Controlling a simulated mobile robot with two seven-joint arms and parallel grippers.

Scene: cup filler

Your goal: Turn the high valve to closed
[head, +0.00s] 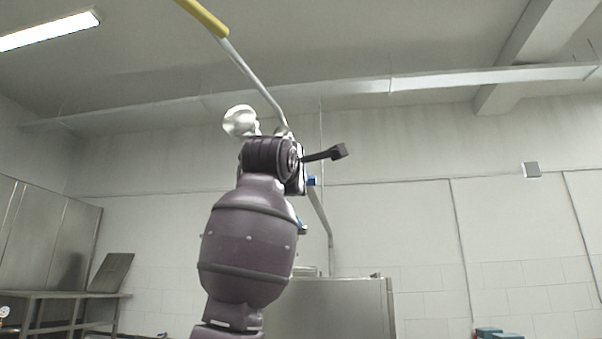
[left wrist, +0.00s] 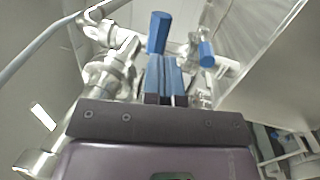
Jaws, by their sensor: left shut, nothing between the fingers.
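My left arm rises in the middle of the head view, and its wrist hides most of the metal fitting behind it. In the left wrist view my left gripper (left wrist: 165,62) is shut and empty, its blue fingers together. A blue valve handle (left wrist: 158,32) shows just beyond the fingertips; I cannot tell whether they touch. A second blue handle (left wrist: 207,52) is to the right, on silver pipework. Small blue parts (head: 311,181) show beside my wrist in the head view. I cannot tell which handle is the high valve or how it is turned. My right gripper is out of view.
A long metal lever with a yellow grip (head: 205,15) slants up left above my wrist. A steel cabinet (head: 335,305) stands behind my arm. A steel table (head: 60,296) is at the left.

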